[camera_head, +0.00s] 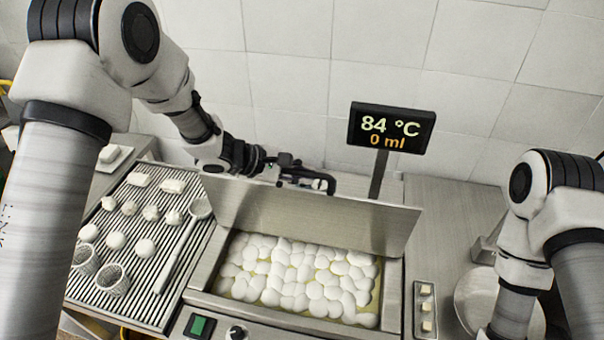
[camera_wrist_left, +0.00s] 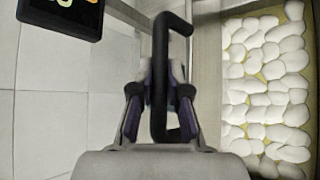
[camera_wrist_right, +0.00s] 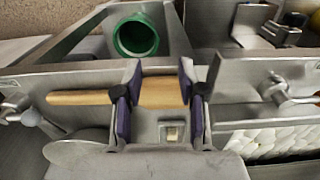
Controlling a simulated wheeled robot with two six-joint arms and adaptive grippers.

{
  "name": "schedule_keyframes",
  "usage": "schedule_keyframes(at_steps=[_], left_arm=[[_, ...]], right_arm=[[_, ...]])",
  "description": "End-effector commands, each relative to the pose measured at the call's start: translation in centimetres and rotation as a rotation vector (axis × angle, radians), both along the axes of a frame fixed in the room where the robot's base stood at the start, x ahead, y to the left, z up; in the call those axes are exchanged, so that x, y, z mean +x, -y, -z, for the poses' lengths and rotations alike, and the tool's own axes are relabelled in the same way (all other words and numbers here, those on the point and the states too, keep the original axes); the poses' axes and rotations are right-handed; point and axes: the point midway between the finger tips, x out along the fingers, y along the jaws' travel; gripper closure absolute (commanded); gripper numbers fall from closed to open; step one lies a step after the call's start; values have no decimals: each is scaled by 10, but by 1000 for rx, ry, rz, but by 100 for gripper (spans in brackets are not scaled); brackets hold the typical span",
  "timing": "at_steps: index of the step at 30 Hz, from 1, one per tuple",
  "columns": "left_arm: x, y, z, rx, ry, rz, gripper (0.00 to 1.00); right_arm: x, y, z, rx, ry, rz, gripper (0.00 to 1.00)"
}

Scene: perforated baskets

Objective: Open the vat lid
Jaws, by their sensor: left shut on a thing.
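The vat lid (camera_head: 300,215) is a flat metal panel, tilted up steeply along the back of the vat (camera_head: 392,290). The vat is uncovered and shows many white rounded lumps in yellowish liquid; these also show in the left wrist view (camera_wrist_left: 265,90). My left gripper (camera_head: 300,176) is at the lid's upper edge, shut on the black lid handle (camera_wrist_left: 160,75), which runs between its fingers in the left wrist view. My right gripper (camera_wrist_right: 160,105) shows in the right wrist view with its fingers spread and empty; its fingertips are not visible in the head view.
A ribbed drain board (camera_head: 140,245) with small baskets, white pieces and a ladle (camera_head: 180,245) lies left of the vat. A display (camera_head: 390,128) reading 84 °C and 0 ml stands behind. A narrow tray (camera_head: 424,310) is to the right. A wooden handle (camera_wrist_right: 80,98) lies below my right gripper.

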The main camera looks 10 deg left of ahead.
Motion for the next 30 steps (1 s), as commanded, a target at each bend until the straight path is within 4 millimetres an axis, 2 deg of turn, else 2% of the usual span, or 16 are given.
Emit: schedule_keyframes(at_steps=[2, 3, 4, 5, 14, 17, 30], left_arm=[[1, 0, -1, -2, 3, 0, 100], [1, 0, -1, -3, 3, 0, 74], [1, 0, -1, -3, 3, 0, 64], [0, 0, -1, -2, 3, 0, 59], [0, -1, -1, -2, 1, 0, 59], [-3, -7, -6, -2, 1, -2, 59], [-45, -78, -60, -5, 3, -3, 59]], right_arm=[[0, 0, 0, 0, 0, 0, 60], [0, 0, 0, 0, 0, 0, 60], [0, 0, 0, 0, 0, 0, 60], [0, 0, 0, 0, 0, 0, 60], [0, 0, 0, 0, 0, 0, 60], [0, 0, 0, 0, 0, 0, 60], [0, 0, 0, 0, 0, 0, 60]])
